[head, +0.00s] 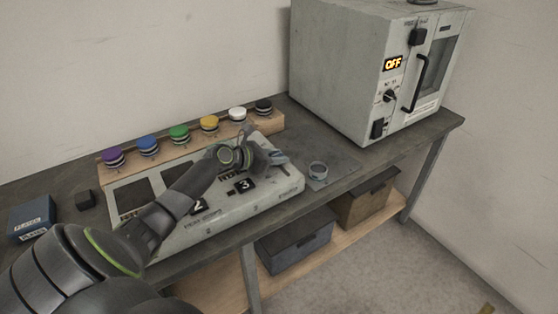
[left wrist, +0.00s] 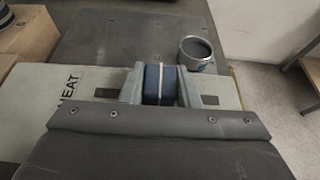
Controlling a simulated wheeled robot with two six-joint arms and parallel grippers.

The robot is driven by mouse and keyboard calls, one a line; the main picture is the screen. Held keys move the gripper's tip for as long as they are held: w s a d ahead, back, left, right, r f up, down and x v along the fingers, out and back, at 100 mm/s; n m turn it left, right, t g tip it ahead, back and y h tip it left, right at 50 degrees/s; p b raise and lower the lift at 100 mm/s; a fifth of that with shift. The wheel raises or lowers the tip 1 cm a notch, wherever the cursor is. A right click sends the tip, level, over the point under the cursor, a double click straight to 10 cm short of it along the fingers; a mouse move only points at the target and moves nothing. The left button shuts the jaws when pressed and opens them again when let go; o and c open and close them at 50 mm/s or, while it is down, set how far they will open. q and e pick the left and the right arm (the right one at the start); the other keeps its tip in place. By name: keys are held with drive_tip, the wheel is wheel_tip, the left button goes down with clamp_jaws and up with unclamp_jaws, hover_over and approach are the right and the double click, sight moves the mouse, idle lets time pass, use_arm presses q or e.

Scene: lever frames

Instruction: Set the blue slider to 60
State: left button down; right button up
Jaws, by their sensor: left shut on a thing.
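The blue slider (left wrist: 152,84) has a blue knob with a pale line across it, and it shows in the left wrist view. My left gripper (left wrist: 159,86) is shut on this knob, one finger on each side. In the head view my left gripper (head: 275,157) is over the right end of the pale control panel (head: 215,224), and the knob cannot be made out there. The word HEAT is printed on the panel left of the fingers in the wrist view. The slider's scale and its setting cannot be read. My right gripper is not in view.
A wooden rack (head: 190,144) with several coloured round knobs stands behind the panel. A grey oven (head: 344,75) showing OFF stands at the back right. A blue box (head: 32,218) and dark cube (head: 86,199) lie left.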

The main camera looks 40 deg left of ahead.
use_arm(q)
drive_tip(key=c, duration=1.1)
unclamp_jaws()
drive_tip(key=shift+s, duration=0.1)
drive_tip(key=v, duration=1.7)
drive_tip(key=shift+s+r, duration=0.1)
drive_tip(key=shift+r, duration=0.1)
